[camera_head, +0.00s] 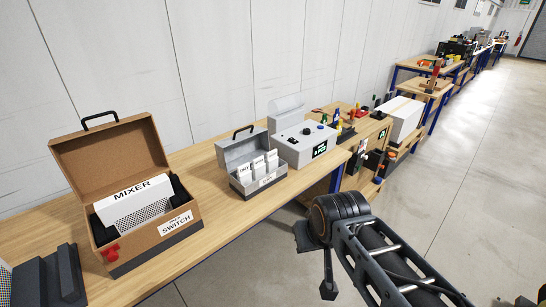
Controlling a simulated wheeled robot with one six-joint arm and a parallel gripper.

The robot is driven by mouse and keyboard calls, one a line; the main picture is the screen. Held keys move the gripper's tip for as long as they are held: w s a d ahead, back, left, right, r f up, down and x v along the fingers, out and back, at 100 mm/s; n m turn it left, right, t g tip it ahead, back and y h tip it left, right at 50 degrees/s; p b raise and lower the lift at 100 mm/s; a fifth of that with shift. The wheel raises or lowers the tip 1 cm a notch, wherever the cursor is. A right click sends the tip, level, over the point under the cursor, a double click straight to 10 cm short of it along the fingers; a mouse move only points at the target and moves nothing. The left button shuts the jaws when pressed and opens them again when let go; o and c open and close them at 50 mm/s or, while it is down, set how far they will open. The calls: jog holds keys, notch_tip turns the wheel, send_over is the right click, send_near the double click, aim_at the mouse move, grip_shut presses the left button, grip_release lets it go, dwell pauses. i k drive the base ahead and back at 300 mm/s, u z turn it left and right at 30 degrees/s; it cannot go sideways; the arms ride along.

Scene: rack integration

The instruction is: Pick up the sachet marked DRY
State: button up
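Several white sachets stand upright in an open grey box on the wooden bench, in the middle of the head view. The leftmost sachet (244,172) carries small dark lettering that seems to read DRY. The lettering on the other sachets (272,160) is too small to read surely. The grey box (236,188) has its lid raised at the back and a white label on its front. My gripper (318,268) is at the lower right, in front of the bench and apart from the box. Its fingers show only as dark shapes, and its opening is unclear.
Left of the box stands an open brown case (90,165) holding a white MIXER unit (135,203). A grey device with a display (303,143) stands close on the right. The bench (205,225) is bare before the box. A wall (130,60) runs behind.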

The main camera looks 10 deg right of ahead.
aim_at(243, 174)
jog(key=z, duration=0.55)
jog(key=i, duration=1.4)
jog(key=u, duration=3.35)
